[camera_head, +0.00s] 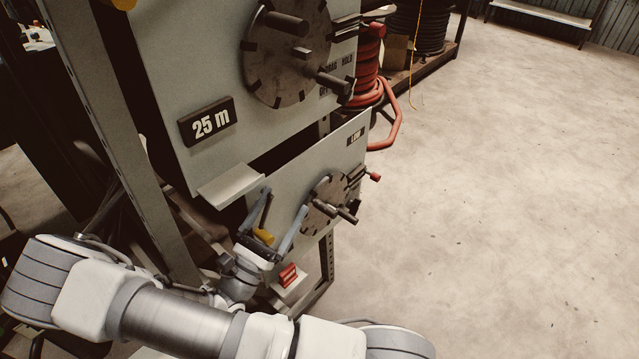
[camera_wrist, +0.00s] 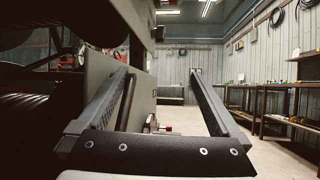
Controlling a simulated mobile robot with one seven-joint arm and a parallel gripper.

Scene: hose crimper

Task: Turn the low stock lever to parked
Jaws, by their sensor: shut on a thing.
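The lower grey panel (camera_head: 292,205) carries a small plate reading LOW (camera_head: 356,136) at its top right. A yellow piece (camera_head: 264,237), which looks like the grip of the low stock lever, shows between the fingers of my gripper (camera_head: 285,199). My gripper is at the panel's left side, shut on the lever, though the contact is hard to make out. In the wrist view the fingers of my gripper (camera_wrist: 159,72) stand well apart. A dark bar (camera_wrist: 127,103) runs along the inner side of the left finger. The lever's pivot is hidden.
A notched dial (camera_head: 325,207) with pegs sits right of my gripper, with a red knob (camera_head: 374,177) beyond it. The upper panel (camera_head: 190,80) with its 25 m plate (camera_head: 206,122) overhangs. A red block (camera_head: 289,275) lies below. Open floor (camera_head: 500,200) extends right.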

